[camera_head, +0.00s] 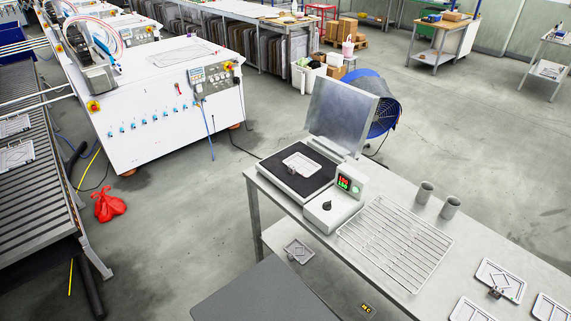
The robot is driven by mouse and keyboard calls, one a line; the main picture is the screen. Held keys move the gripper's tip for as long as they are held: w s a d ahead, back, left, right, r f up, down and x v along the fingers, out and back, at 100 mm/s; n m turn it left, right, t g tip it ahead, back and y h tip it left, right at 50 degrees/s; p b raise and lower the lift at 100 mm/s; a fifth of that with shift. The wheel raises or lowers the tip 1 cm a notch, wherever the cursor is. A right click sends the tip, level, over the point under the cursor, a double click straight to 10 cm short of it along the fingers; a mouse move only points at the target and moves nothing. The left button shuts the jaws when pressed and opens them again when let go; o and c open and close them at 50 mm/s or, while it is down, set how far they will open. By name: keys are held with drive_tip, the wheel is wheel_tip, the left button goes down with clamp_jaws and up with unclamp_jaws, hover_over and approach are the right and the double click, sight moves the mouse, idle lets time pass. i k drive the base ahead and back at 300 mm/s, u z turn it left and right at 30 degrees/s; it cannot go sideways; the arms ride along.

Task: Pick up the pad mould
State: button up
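A flat, pale, framed plate with a small dark clip or handle lies on the black pad of the press (268,170); this plate, which looks like a pad mould (301,163), is at the near table's far left end. Similar plates lie at the table's right: one with a dark clip (500,280), and others (470,310) partly cut off by the frame edge. Another similar plate (298,250) is lower down, below the table top. I cannot tell which plate the task names. My gripper is not in view.
The press's metal lid stands raised (341,112) behind the pad, with a control box (335,205) beside it. A wire rack (395,242) and two grey cups (450,207) are on the table (545,275). A blue fan (386,105) stands behind. A roller conveyor (30,200) is at left.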

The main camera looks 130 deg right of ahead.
sight(301, 164)
drive_tip(key=z, duration=4.7)
